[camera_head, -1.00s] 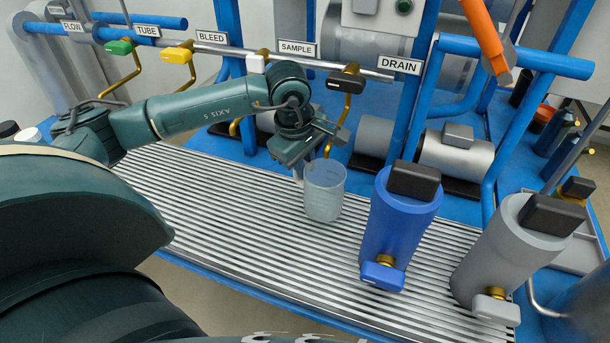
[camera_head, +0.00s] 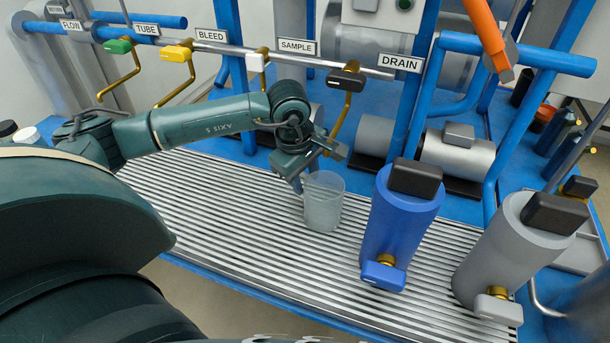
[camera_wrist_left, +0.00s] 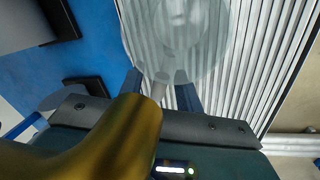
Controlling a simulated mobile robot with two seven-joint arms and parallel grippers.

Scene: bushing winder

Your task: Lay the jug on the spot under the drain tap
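The jug (camera_head: 323,205) is a translucent grey cup, upright above or on the slatted grating (camera_head: 240,215); I cannot tell if its base touches. My left gripper (camera_head: 315,174) is at its rear rim. In the left wrist view, the fingers (camera_wrist_left: 160,92) are on either side of the jug's handle, with the jug (camera_wrist_left: 180,35) beyond. The black-handled tap (camera_head: 346,79) beside the DRAIN sign (camera_head: 400,63) has a brass spout going down behind my wrist. A large brass pipe (camera_wrist_left: 115,140) is close in the wrist view. My right gripper is not in view.
A blue canister (camera_head: 400,225) stands just right of the jug, and a grey canister (camera_head: 505,250) farther right. Green, yellow and white taps hang along the pipe to the left. The grating left of the jug is clear.

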